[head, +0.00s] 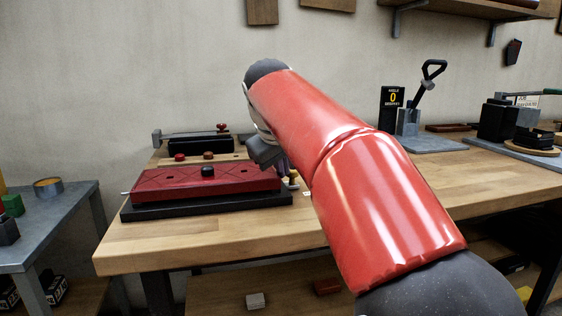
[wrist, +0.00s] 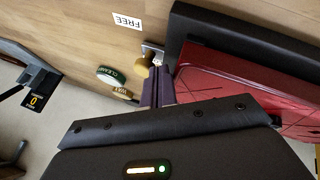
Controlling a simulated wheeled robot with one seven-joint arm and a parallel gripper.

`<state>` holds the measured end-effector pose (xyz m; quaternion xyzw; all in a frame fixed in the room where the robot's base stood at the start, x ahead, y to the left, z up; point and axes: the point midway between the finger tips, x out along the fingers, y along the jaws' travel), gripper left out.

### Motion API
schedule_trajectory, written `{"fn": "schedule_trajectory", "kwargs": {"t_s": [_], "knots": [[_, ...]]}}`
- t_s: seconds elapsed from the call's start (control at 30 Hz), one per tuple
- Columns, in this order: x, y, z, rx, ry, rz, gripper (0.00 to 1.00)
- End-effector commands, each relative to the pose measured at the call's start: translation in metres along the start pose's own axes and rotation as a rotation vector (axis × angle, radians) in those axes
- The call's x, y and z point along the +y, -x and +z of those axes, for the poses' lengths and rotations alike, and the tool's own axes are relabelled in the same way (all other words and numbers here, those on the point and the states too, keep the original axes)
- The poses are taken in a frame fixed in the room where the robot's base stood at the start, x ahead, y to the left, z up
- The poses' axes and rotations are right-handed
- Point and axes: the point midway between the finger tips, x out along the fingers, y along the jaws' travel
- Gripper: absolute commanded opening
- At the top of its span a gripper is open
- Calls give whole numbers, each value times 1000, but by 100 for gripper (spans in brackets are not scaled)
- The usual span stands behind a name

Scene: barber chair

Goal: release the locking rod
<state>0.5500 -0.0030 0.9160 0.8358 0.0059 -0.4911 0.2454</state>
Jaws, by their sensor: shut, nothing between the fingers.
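The red padded panel (head: 205,187) lies on a black base (head: 200,209) on the wooden bench. A thin metal rod end (head: 125,193) shows at the panel's left side. At its right end stands a small brass-coloured fitting (head: 294,184), which also shows in the wrist view (wrist: 146,62); I take this to be the locking rod's end, partly hidden by my fingers. My gripper (head: 284,172) is shut and empty, with its fingertips (wrist: 159,72) right by this fitting. I cannot tell whether they touch. A white label reading "FREE" (wrist: 127,21) lies on the bench nearby.
A green-and-white round item (wrist: 111,75) and a yellow tag (wrist: 122,92) are near the fingers. A grey side table (head: 60,215) stands left. My red arm hides the middle of the bench.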

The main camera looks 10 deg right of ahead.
Motion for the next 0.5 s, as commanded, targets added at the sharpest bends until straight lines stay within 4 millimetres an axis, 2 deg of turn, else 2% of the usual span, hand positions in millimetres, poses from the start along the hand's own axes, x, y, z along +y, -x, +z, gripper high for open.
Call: {"fn": "schedule_trajectory", "kwargs": {"t_s": [0.33,0.5], "knots": [[3,0,1,-1,-2,1,0],[26,-5,11,-4,-5,2,0]]}}
